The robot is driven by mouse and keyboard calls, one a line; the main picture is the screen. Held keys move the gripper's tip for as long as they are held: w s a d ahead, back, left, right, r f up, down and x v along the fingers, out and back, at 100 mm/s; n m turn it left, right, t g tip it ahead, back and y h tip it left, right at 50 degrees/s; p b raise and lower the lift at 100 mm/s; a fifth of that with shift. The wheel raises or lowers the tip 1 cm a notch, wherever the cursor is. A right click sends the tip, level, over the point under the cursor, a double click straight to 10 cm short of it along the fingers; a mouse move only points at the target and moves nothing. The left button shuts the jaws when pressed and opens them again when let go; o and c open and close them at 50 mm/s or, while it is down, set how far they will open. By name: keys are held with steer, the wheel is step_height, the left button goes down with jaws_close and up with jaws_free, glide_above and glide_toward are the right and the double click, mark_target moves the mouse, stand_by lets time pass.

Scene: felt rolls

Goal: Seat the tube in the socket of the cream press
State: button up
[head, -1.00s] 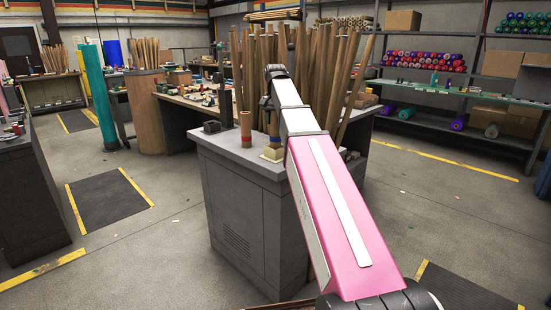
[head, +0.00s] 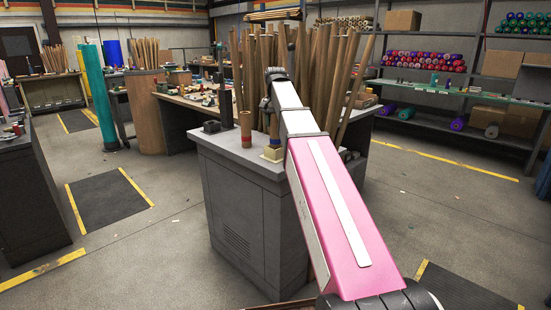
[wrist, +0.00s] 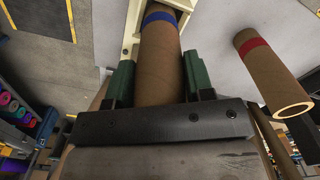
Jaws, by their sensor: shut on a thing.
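The tube (wrist: 158,68) is brown cardboard with a blue band near its far end. My gripper (wrist: 158,80) is shut on it, with a green finger on each side. In the head view the tube (head: 275,130) hangs roughly upright below my wrist, its blue band just above the cream press (head: 273,154). The press stands on the grey cabinet top, and parts of it show behind the tube in the wrist view (wrist: 130,28). The tube's lower end and the socket are hidden, so I cannot tell whether the end is inside.
A second brown tube with a red band (head: 246,130) stands left of the press on the grey cabinet (head: 235,160). Many long brown tubes (head: 320,75) stand close behind my arm. A small dark object (head: 211,127) sits at the cabinet's back left edge.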

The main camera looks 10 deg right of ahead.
mark_target(276, 129)
steer(key=shift+f, duration=1.55)
stand_by(1.5)
steer(key=o, duration=1.1)
steer(key=shift+c, duration=0.9)
steer(key=shift+c, duration=0.8)
steer(key=o, duration=0.6)
